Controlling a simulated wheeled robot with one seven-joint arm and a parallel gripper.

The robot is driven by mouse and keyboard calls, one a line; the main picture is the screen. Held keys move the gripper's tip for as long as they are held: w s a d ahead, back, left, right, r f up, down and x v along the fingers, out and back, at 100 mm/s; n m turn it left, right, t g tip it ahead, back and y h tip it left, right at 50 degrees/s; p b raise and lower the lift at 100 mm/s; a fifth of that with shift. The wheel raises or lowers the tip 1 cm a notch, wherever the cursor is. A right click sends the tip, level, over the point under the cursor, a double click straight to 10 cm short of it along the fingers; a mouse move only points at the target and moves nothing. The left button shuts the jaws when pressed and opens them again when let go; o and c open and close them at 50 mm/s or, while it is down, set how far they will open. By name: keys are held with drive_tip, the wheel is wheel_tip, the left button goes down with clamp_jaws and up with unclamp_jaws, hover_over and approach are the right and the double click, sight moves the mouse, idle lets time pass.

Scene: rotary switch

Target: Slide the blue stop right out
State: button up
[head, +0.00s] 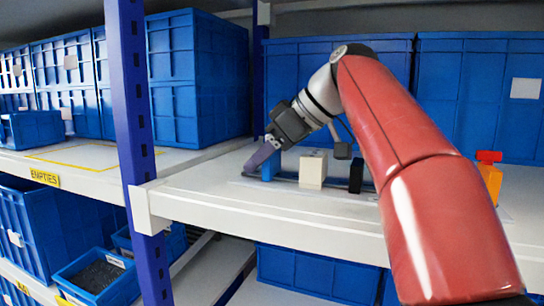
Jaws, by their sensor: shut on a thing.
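The blue stop (271,168) stands upright at the left end of a dark low rail on the shelf. My gripper (259,160) reaches down to it from the upper right and is shut on it. The fingers hide part of the stop, and how far it sits in the rail cannot be told. To its right on the rail are a cream block (313,170) and a smaller black block (356,176), both apart from the gripper.
An orange body with a red handle (489,172) stands at the right, partly behind my arm. Large blue crates (480,90) line the back. A blue shelf post (133,130) rises left of the gripper. The shelf's front edge (270,208) is close; free shelf lies behind the rail.

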drive_tip(key=o, duration=1.4)
drive_tip(key=shift+d, duration=0.1)
drive_tip(key=shift+v, duration=3.85)
